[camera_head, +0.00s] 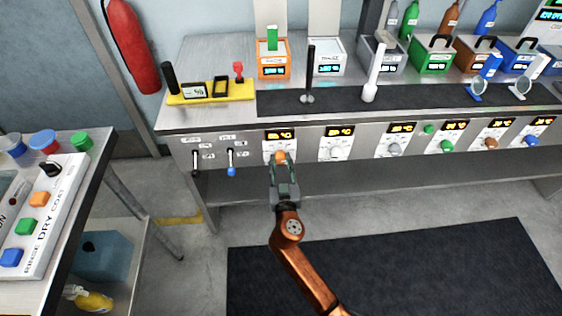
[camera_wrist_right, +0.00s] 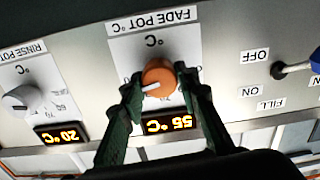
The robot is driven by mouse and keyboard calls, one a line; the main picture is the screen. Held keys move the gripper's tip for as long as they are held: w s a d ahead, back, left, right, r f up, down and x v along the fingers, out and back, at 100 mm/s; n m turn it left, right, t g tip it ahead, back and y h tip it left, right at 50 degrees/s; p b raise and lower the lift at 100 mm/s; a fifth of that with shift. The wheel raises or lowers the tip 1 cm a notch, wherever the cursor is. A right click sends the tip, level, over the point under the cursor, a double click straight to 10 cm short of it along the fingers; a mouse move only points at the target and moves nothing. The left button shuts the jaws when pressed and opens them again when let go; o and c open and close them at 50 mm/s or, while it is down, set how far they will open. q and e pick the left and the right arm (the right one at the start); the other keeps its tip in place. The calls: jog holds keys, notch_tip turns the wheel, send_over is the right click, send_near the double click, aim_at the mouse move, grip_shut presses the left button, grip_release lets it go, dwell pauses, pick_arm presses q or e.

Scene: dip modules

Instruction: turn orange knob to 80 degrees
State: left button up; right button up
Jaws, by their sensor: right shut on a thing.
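The orange knob (camera_head: 280,156) sits on the front panel under the first lit display (camera_head: 279,135). In the right wrist view the orange knob (camera_wrist_right: 159,78) has a white pointer mark toward the picture's left. My right gripper (camera_head: 284,170) is shut on the knob, with one dark green fingertip on each side in the right wrist view (camera_wrist_right: 160,90). The display beside the knob (camera_wrist_right: 168,123) shows upside down in that view and appears to read 55 °C. My left gripper is not in view.
A white knob (camera_wrist_right: 20,101) with its own display is beside it on the panel. Two small levers (camera_head: 231,164) are left of the orange knob. Bottles and coloured pots stand on the counter above (camera_head: 215,50). Another table (camera_head: 85,190) stands at the left.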

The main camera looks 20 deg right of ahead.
jog(key=shift+c, duration=0.8)
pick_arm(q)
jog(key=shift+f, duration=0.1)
pick_arm(e)
jog(key=shift+n, duration=0.8)
jog(key=n+p, duration=0.1)
jog(key=n, duration=0.4)
jog(key=shift+n+p, duration=0.3)
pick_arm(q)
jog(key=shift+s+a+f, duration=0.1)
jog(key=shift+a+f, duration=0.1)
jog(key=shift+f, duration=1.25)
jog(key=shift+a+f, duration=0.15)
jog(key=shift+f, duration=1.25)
pick_arm(e)
jog(key=shift+a+n, duration=0.1)
jog(key=shift+n, duration=0.3)
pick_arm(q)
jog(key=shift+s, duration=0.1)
